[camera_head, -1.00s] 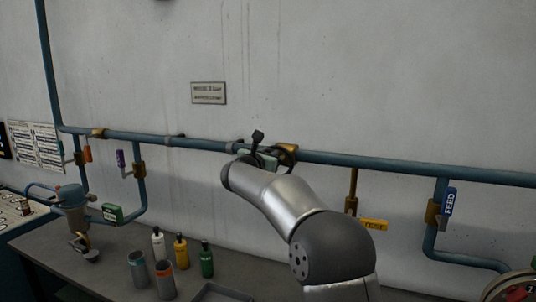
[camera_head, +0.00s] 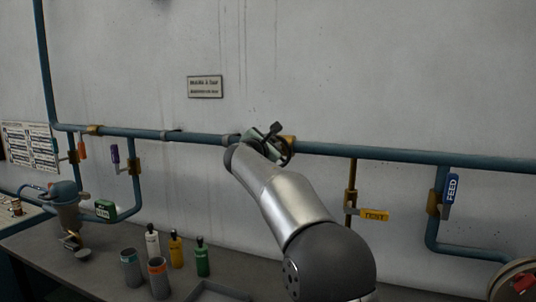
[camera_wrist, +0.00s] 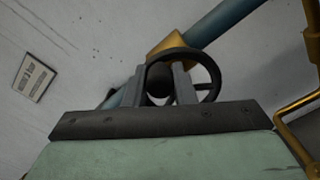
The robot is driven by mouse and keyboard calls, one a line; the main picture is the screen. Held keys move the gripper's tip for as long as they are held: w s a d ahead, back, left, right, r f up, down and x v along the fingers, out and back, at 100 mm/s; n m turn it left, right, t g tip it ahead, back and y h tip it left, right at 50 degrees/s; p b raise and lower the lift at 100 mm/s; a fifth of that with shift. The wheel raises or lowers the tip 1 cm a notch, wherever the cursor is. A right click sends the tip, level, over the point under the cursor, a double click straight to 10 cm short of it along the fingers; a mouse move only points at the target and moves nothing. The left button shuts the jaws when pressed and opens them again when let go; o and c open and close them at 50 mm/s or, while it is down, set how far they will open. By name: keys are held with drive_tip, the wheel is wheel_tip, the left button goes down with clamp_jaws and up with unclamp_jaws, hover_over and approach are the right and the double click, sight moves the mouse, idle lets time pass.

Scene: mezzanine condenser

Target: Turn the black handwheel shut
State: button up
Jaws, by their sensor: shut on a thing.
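The black handwheel (camera_wrist: 213,80) sits on a brass valve body (camera_wrist: 167,44) on the blue pipe in the wrist view. In the head view the handwheel (camera_head: 287,150) shows just right of my gripper (camera_head: 270,141), partly hidden by it. In the wrist view my gripper (camera_wrist: 168,84) has its two grey fingers reaching onto the left part of the wheel. The fingers are shut on the wheel, on either side of a dark rounded part. The exact contact at the fingertips is hard to see.
The blue pipe (camera_head: 420,159) runs along the wall past the valve. Bottles and cups, including a green bottle (camera_head: 202,259), stand on the bench below.

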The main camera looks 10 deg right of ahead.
sight(286, 157)
drive_tip(key=m+b, duration=0.2)
drive_tip(key=s+d+f+m+b, duration=0.1)
drive_tip(key=m+b, duration=0.2)
drive_tip(key=d+m+b, duration=0.1)
drive_tip(key=m+b, duration=0.1)
drive_tip(key=shift+s+f+b, duration=0.15)
drive_tip(key=shift+f+b, duration=0.15)
drive_tip(key=shift+f, duration=0.05)
drive_tip(key=m+b, duration=0.1)
drive_tip(key=m, duration=0.1)
drive_tip(key=f+m+b, duration=0.1)
drive_tip(key=m+b, duration=0.1)
drive_tip(key=d+m+b, duration=0.1)
drive_tip(key=b, duration=0.1)
drive_tip(key=shift+s+f+m, duration=0.25)
drive_tip(key=shift+f+m, duration=0.05)
drive_tip(key=shift+m, duration=0.1)
drive_tip(key=m+b, duration=0.1)
drive_tip(key=f+m+b, duration=0.1)
drive_tip(key=m, duration=0.1)
drive_tip(key=shift+d+f+b, duration=0.1)
drive_tip(key=shift+f+b, duration=0.05)
drive_tip(key=shift+b, duration=0.15)
drive_tip(key=shift+f+m+b, duration=0.2)
drive_tip(key=shift+m+b, duration=0.25)
drive_tip(key=shift+m, duration=0.4)
drive_tip(key=shift+f+m+b, duration=0.2)
drive_tip(key=shift+m+b, duration=0.25)
drive_tip(key=shift+m, duration=0.4)
drive_tip(key=o, duration=1)
